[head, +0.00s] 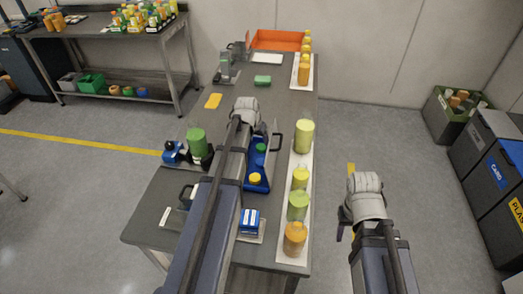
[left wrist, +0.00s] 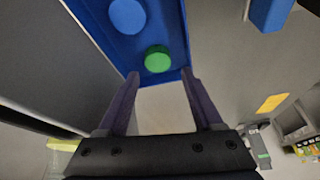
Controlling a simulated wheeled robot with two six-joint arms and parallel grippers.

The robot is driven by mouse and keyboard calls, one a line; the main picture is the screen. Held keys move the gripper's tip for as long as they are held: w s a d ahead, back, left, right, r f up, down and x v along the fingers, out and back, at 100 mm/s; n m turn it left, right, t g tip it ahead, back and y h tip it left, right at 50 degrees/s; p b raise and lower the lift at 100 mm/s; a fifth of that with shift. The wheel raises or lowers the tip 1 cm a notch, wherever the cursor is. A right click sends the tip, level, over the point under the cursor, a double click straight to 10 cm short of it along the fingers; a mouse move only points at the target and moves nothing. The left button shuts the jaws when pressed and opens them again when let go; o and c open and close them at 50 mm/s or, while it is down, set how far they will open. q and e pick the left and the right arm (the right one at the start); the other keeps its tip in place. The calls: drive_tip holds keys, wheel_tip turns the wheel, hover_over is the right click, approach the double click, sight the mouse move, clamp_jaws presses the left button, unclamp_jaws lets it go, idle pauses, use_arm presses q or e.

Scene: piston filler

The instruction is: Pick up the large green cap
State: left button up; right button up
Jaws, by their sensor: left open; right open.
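The green cap (head: 261,147) lies in a blue tray (head: 257,188) on the workbench. In the left wrist view the green cap (left wrist: 157,58) is just beyond the fingertips of my left gripper (left wrist: 159,77), roughly centred between them. The left gripper is open and empty, with a finger on each side and the tray (left wrist: 174,22) beyond. A blue cap (left wrist: 127,15) lies beside the green one. A yellow cap (head: 254,178) is nearer in the tray in the head view. My right gripper (head: 346,221) is open and empty, off the bench's right side.
Filled bottles (head: 299,205) stand in a row on a white strip right of the tray. A green bottle (head: 197,141) stands on the left by a blue device (head: 172,152). An orange bin (head: 277,40) is at the far end.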

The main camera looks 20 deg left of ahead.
sight(261, 147)
use_arm(q)
drive_tip(key=shift+b+x, duration=2.5)
drive_tip(key=shift+x, duration=0.15)
drive_tip(key=shift+s+d, duration=0.15)
drive_tip(key=shift+d, duration=0.05)
drive_tip(key=shift+c, duration=0.2)
clamp_jaws()
